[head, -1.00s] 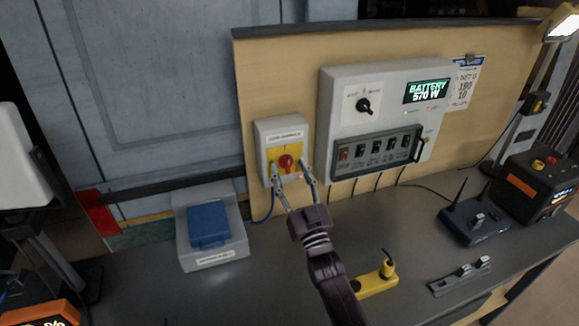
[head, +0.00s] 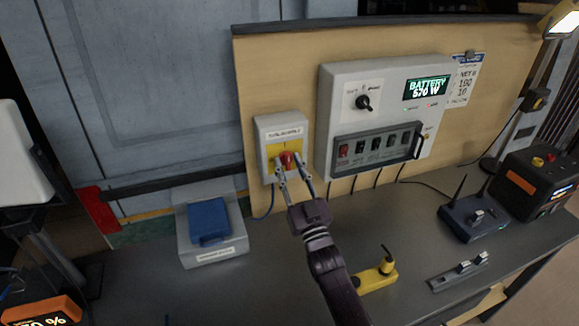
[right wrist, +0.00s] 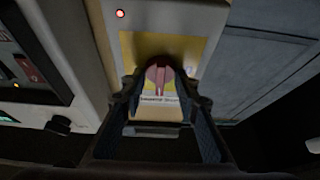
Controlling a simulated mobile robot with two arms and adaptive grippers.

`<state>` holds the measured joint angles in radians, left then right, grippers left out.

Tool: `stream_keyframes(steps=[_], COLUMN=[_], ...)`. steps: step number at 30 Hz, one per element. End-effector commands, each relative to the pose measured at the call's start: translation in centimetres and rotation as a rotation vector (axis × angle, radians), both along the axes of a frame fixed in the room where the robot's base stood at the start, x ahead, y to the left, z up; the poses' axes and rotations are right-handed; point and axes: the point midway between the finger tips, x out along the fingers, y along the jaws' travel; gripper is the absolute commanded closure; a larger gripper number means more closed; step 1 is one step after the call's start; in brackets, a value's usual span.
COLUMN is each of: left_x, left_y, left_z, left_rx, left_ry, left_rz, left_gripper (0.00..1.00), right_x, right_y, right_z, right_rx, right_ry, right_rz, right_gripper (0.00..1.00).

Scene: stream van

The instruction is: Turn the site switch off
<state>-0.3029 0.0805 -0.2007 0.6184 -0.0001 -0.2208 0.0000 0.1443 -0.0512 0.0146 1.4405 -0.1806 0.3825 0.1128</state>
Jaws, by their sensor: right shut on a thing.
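The site switch (head: 281,146) is a pale grey box on the wooden panel, with a yellow plate and a red rotary knob (head: 287,160). My right gripper (head: 291,169) reaches up to the knob, one finger on each side. In the right wrist view the fingers of my right gripper (right wrist: 161,88) are shut on the red knob (right wrist: 160,76), which sits on the yellow plate below a small red light (right wrist: 120,14). The knob's exact angle is hard to tell behind the fingers. My left gripper is not in view.
Right of the switch is a grey panel (head: 330,100) with a black dial, a "BATTERY 570 W" display and a row of rocker switches. A grey box with a blue lid (head: 208,222), a yellow device (head: 376,277) and a router (head: 474,219) stand on the bench.

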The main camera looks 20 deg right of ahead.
Motion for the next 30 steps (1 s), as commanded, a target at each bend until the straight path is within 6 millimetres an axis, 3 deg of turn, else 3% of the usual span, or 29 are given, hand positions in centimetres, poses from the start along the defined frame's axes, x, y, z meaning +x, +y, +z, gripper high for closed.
stream_keyframes(steps=[8, 30], left_x=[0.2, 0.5], left_y=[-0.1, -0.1], left_z=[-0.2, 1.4], left_rx=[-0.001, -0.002], left_ry=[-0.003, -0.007], left_rz=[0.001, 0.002], left_gripper=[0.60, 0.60], right_x=[0.0, 0.0], right_y=[-0.1, -0.3], right_z=[-0.1, 0.4], right_rx=[-0.149, -0.842], right_ry=[-0.004, -0.029], right_rz=[0.001, 0.002], right_gripper=[0.95, 0.95])
